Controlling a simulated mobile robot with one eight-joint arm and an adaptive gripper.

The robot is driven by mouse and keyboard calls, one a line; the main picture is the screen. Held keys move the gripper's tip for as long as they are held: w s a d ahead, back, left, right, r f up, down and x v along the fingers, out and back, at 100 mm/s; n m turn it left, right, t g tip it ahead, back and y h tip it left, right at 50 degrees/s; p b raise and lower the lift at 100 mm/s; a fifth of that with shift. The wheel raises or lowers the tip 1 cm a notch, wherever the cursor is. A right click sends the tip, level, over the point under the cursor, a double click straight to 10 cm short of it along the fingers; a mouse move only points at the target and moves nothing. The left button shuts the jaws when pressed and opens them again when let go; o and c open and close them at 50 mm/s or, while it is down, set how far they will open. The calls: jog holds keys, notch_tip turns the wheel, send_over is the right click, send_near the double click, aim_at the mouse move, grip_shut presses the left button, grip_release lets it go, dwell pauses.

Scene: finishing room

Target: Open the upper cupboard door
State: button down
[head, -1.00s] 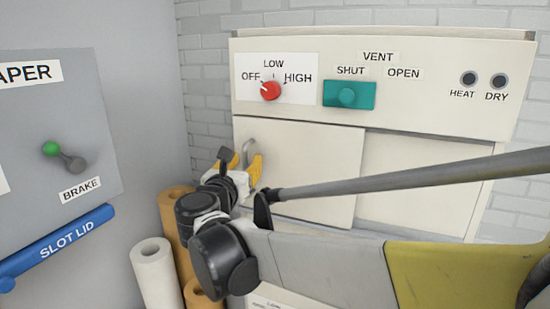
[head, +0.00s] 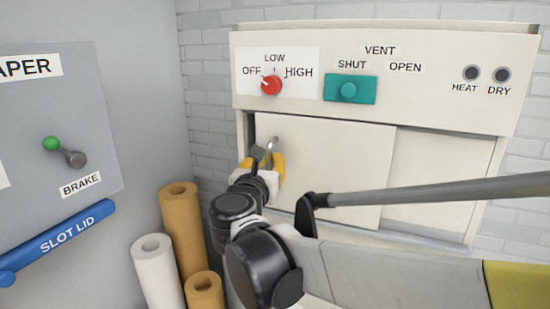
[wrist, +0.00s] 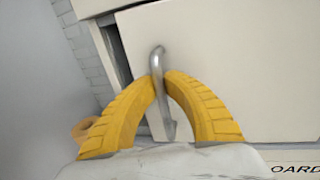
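The upper cupboard door (head: 335,170) is a cream sliding panel under the control panel. It stands slightly to the right of the left frame edge, with a narrow dark gap (head: 251,135) at its left. Its metal bar handle (head: 272,147) is near its left edge and also shows in the wrist view (wrist: 157,62). My gripper (head: 263,160) has yellow ridged fingers. In the wrist view my gripper (wrist: 163,78) is closed around the handle, one finger on each side. The lower part of the door is partly hidden by my arm.
A second cream panel (head: 440,175) fills the right of the cupboard. Above is the control panel with a red knob (head: 271,85) and teal vent slider (head: 349,89). Rolls (head: 180,225) stand at lower left, beside a grey wall unit with a blue slot lid (head: 62,243).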

aim_at(336, 163)
jog(key=s+d, duration=0.1)
jog(key=d, duration=0.4)
jog(key=s+d, duration=0.2)
jog(key=d, duration=0.3)
jog(key=s+d, duration=0.2)
jog(key=d, duration=0.3)
jog(key=shift+p, duration=0.4)
jog(key=c, duration=1.5)
grip_release()
jog(key=shift+o, duration=0.2)
jog(key=shift+a, duration=0.1)
jog(key=s+a, duration=0.1)
jog(key=s, duration=1.1)
jog(key=shift+a, duration=0.15)
